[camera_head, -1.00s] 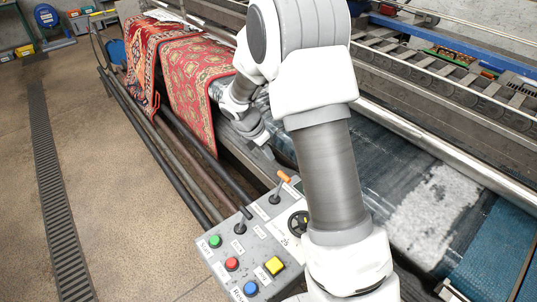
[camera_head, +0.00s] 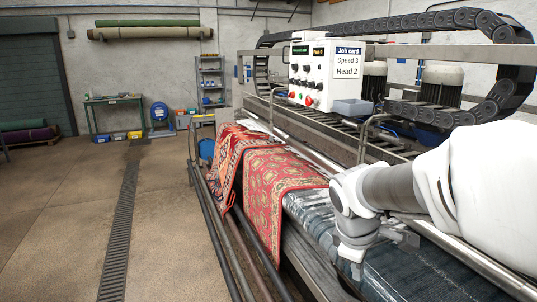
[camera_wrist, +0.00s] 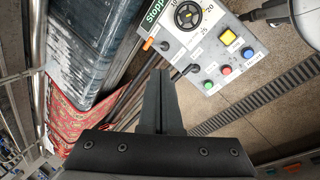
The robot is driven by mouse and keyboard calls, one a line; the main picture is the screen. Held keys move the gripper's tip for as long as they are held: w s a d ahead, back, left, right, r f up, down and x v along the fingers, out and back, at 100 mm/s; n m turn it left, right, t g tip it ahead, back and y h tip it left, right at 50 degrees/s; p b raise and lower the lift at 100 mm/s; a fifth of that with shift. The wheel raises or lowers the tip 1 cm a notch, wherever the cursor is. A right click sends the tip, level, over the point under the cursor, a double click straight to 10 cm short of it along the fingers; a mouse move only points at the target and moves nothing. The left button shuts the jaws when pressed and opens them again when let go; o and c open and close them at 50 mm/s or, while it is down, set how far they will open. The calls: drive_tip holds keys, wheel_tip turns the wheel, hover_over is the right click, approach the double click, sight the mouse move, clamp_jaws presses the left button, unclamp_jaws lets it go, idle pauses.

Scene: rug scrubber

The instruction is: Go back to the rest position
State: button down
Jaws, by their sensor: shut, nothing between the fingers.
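My gripper (camera_wrist: 160,78) shows in the wrist view with its dark fingers together and nothing between them. In the head view my gripper (camera_head: 358,268) is at the end of my white arm, above the dark blue wet bed of the machine. The control panel (camera_wrist: 208,48) with a dial, levers and yellow, red, green and blue buttons is beyond the fingertips in the wrist view. The panel is not in the head view now. I cannot tell the exact gap between my gripper and the bed.
Red patterned rugs (camera_head: 272,190) hang over the machine's front rails (camera_head: 222,240). A control box (camera_head: 323,75) with a job card reading Speed 3, Head 2 stands behind. The concrete floor (camera_head: 60,215) at left is clear, with a drain grate (camera_head: 121,235).

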drive_tip(key=s+a+r+m+t+y, duration=0.1)
drive_tip(key=s+a+r+m, duration=0.1)
drive_tip(key=s+m, duration=0.3)
drive_tip(key=s+a+r+m+t+y, duration=0.1)
drive_tip(key=s+r+m, duration=0.2)
drive_tip(key=s, duration=0.7)
drive_tip(key=m, duration=0.2)
drive_tip(key=shift+s+a+m+y, duration=0.3)
drive_tip(key=shift+s+a+m, duration=0.05)
drive_tip(key=shift+m, duration=0.05)
